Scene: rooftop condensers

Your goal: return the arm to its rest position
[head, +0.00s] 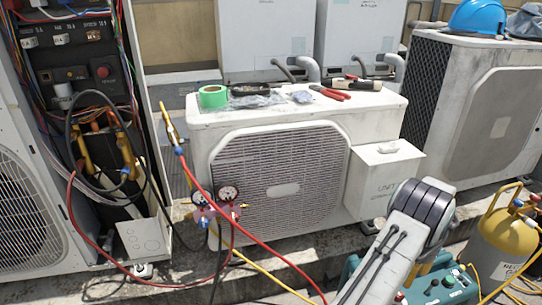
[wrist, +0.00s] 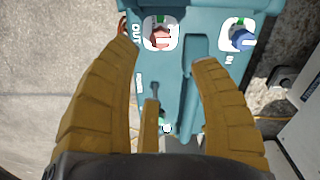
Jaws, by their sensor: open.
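In the head view my white and dark arm reaches in from the bottom right. It hides most of my gripper and part of the teal machine (head: 446,286).
A yellow-topped cylinder (head: 504,232) stands right. An open wired unit (head: 152,130) is left.

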